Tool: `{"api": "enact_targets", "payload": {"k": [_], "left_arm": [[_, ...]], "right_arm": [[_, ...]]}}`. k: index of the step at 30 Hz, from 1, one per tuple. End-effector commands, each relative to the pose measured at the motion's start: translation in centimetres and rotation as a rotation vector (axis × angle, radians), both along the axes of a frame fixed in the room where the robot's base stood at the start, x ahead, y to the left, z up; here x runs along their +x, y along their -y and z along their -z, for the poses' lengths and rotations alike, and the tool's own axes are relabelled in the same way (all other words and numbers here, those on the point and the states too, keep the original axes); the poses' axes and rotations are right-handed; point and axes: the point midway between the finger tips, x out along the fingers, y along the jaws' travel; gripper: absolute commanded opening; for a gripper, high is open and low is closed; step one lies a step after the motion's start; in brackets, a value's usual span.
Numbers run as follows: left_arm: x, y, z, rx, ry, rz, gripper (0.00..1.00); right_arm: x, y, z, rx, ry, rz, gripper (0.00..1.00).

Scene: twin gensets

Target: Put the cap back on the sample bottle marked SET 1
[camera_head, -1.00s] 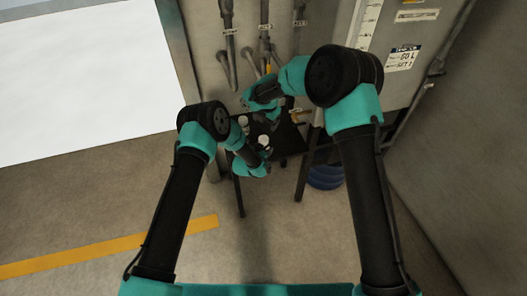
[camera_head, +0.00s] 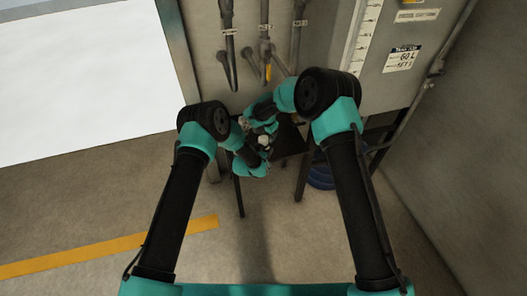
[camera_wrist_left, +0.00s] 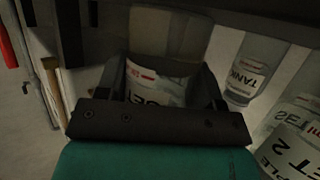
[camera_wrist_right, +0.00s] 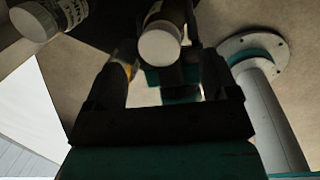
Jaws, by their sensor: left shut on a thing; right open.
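My left gripper (camera_wrist_left: 165,95) is shut around a bottle (camera_wrist_left: 165,45) with a brownish upper part and a white label. The label is partly covered by the jaws, so I cannot read its full mark. In the right wrist view my right gripper (camera_wrist_right: 165,85) is open. A round white top (camera_wrist_right: 159,47) on a brownish body shows ahead, between its fingers in the picture; I cannot tell whether it is a cap. In the head view both grippers are close together over the small dark table, and the arms hide most of the bottles.
In the left wrist view a bottle marked TANK (camera_wrist_left: 250,70) and one marked SET 2 (camera_wrist_left: 292,145) stand at the right. A white-topped bottle (camera_wrist_right: 36,20) shows at upper left of the right wrist view. Pipes (camera_head: 229,45) hang behind the dark table (camera_head: 289,142); a blue drum (camera_head: 321,176) stands below right.

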Motion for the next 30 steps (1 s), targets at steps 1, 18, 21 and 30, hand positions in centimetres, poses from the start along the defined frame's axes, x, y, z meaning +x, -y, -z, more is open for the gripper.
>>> {"api": "enact_targets", "payload": {"k": [1,18,21,30], "left_arm": [[0.0,0.0,0.0,0.0,0.0,0.0,0.0],[0.0,0.0,0.0,0.0,0.001,0.0,0.0],[0.0,0.0,0.0,0.0,0.0,0.0,0.0],[0.0,0.0,0.0,0.0,0.001,0.0,0.0]], "right_arm": [[0.0,0.0,0.9,0.0,-0.003,0.0,0.8],[0.5,-0.2,3.3,0.0,0.0,-0.001,0.8],[0.5,-0.2,3.3,0.0,0.0,-0.001,0.71],[0.5,-0.2,3.2,0.0,0.0,-0.001,0.43]]}}
